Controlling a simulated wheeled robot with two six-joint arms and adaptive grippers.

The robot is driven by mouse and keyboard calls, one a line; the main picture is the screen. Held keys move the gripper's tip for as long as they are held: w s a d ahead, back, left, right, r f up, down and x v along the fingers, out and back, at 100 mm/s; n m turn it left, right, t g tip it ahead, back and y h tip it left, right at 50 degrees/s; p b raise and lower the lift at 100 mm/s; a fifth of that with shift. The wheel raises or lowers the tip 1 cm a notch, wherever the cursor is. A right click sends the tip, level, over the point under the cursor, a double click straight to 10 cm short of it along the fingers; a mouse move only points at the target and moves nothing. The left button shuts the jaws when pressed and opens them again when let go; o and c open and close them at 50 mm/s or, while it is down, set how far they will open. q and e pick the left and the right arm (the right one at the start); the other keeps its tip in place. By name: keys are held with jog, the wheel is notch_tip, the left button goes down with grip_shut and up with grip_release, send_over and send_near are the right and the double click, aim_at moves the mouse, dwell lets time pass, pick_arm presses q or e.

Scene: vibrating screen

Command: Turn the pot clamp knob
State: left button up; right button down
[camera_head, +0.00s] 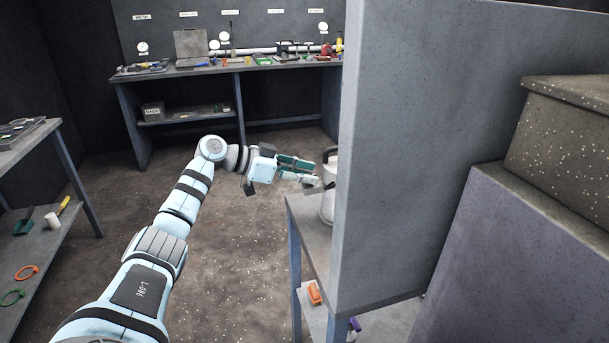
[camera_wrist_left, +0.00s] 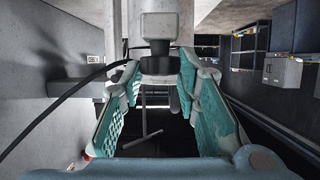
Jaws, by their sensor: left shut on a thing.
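A pale pot (camera_head: 327,188) stands on the edge of a small table, partly hidden behind a large grey panel. My left gripper (camera_head: 316,174) reaches the pot from the left, with its teal-padded fingers pointing at the pot's near side. In the left wrist view the two fingers (camera_wrist_left: 161,82) close in on a black knob-like part (camera_wrist_left: 158,64) below a pale block. I take this part to be the pot clamp knob; its exact contact with the fingertips is hard to see. My right gripper is not in view.
The tall grey panel (camera_head: 400,150) stands close to the right of the gripper. The small table (camera_head: 306,219) has an orange item (camera_head: 314,293) on its lower shelf. A workbench (camera_head: 215,68) with tools stands at the back.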

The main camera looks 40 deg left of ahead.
pick_arm(q)
jog(key=shift+f, duration=0.1)
jog(key=o, duration=0.8)
jog(key=shift+o, duration=0.2)
jog(key=v, duration=1.2)
